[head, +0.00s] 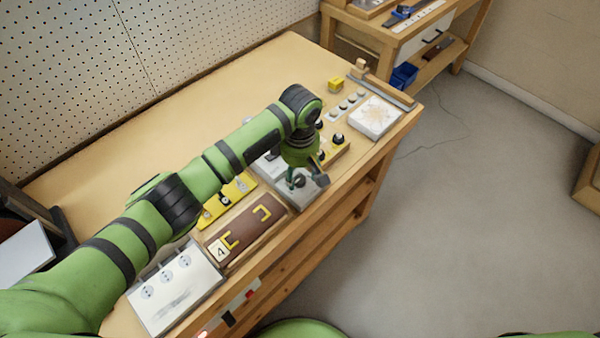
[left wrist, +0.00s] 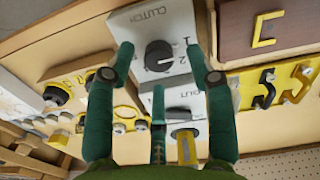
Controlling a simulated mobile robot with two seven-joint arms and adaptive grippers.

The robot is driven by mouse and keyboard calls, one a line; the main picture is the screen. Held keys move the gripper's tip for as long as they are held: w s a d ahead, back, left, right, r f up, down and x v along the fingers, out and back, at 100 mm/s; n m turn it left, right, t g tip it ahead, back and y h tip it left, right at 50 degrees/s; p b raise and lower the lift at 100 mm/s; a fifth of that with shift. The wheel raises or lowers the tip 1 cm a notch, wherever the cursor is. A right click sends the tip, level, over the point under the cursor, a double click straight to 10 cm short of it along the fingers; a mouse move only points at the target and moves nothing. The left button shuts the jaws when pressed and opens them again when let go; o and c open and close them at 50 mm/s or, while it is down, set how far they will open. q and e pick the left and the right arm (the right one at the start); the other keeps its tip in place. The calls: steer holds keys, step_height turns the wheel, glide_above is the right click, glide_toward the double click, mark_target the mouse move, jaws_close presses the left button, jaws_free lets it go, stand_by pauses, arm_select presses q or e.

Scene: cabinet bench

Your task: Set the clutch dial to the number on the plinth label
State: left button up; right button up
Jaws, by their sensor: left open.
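The clutch dial (left wrist: 159,56) is a round black knob on a grey panel (left wrist: 125,22) marked CLUTCH. The numbers 1 and 2 show beside it in the left wrist view; other marks are hidden or unclear. A white label (head: 220,250) reading 4 is on the brown plinth (head: 243,230) in the head view. My left gripper (head: 308,181) is above the grey panel. In the left wrist view its open green fingers (left wrist: 160,58) stand on either side of the dial, with no clear contact visible.
A yellow plate (head: 214,209) with hooks lies left of the panel. A board with black knobs (head: 338,139) is at its right. A white sheet with dials (head: 165,290) lies at the near left of the bench.

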arm_select(q)
steer(key=shift+f, duration=1)
jaws_close()
